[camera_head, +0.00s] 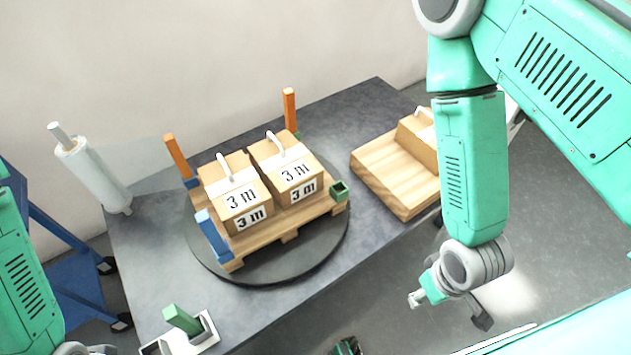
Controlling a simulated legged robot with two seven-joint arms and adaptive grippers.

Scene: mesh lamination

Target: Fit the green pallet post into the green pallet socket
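The green post (180,318) stands in a small white holder at the table's front left. The green socket (339,190) is a square, open-topped block at the right corner of the wooden pallet (265,232); nothing stands in it. My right gripper (452,303) hangs right of the table's front edge, apart from post and socket.
A wooden platform (395,195) stands right. A white roll (92,170) and blue frame (65,285) are left.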

